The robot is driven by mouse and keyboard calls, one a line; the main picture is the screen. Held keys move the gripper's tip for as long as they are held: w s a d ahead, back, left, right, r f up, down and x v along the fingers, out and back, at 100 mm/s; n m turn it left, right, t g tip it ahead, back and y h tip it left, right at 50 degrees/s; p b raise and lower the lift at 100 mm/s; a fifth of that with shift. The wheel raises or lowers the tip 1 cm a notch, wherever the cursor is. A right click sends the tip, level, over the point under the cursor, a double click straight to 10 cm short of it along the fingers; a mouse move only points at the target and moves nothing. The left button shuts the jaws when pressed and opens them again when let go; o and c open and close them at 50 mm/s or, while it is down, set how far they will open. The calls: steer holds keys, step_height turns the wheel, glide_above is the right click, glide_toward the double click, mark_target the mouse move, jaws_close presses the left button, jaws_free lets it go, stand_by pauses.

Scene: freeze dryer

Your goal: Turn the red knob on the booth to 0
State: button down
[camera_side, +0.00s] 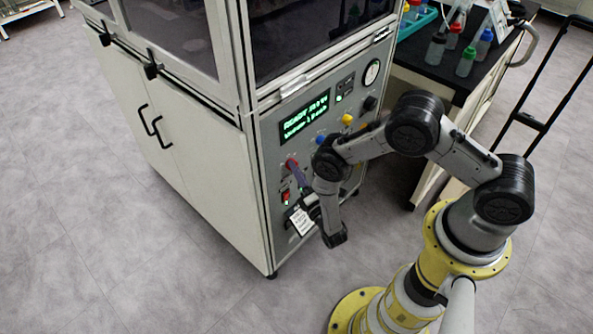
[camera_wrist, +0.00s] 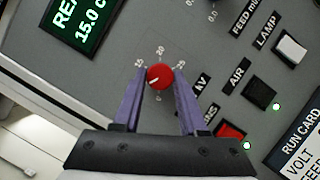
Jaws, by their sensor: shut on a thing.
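The red knob (camera_wrist: 160,77) sits on the booth's grey control panel in the wrist view, with a small dial scale around it. The legible marks include 15, 20 and 25 around its upper side, and a 0 seems to show below it. A white line on the knob points to the lower left. My gripper (camera_wrist: 160,73) has its two purple fingers on either side of the knob and is shut on it. In the side view my gripper (camera_side: 297,172) reaches the panel of the booth (camera_side: 200,175), and the knob shows as a small red patch (camera_side: 291,162).
The green-text display (camera_side: 305,117) is above the knob. A dark AIR button (camera_wrist: 260,93), a red switch (camera_wrist: 230,132) and a white LAMP button (camera_wrist: 291,46) lie right of it in the wrist view. A black-topped bench (camera_side: 440,75) with bottles stands beside the booth.

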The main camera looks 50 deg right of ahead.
steer(key=shift+d+f+n+t+y, duration=0.1)
steer(key=shift+n+t+y, duration=0.6)
steer(key=shift+n, duration=1.55)
steer(key=shift+d+f+n+t+y, duration=0.1)
steer(key=shift+n+t+y, duration=0.6)
steer(key=shift+n, duration=1.5)
steer(key=shift+d+n+t+y, duration=0.1)
steer(key=shift+n+t+y, duration=0.3)
steer(key=shift+n+y, duration=1.25)
steer(key=shift+n+h, duration=0.45)
steer(key=shift+n, duration=0.35)
steer(key=shift+c, duration=2.2)
jaws_free()
steer(key=shift+s, duration=0.1)
steer(key=v, duration=0.7)
steer(key=shift+s, duration=0.15)
steer(key=shift+f, duration=0.1)
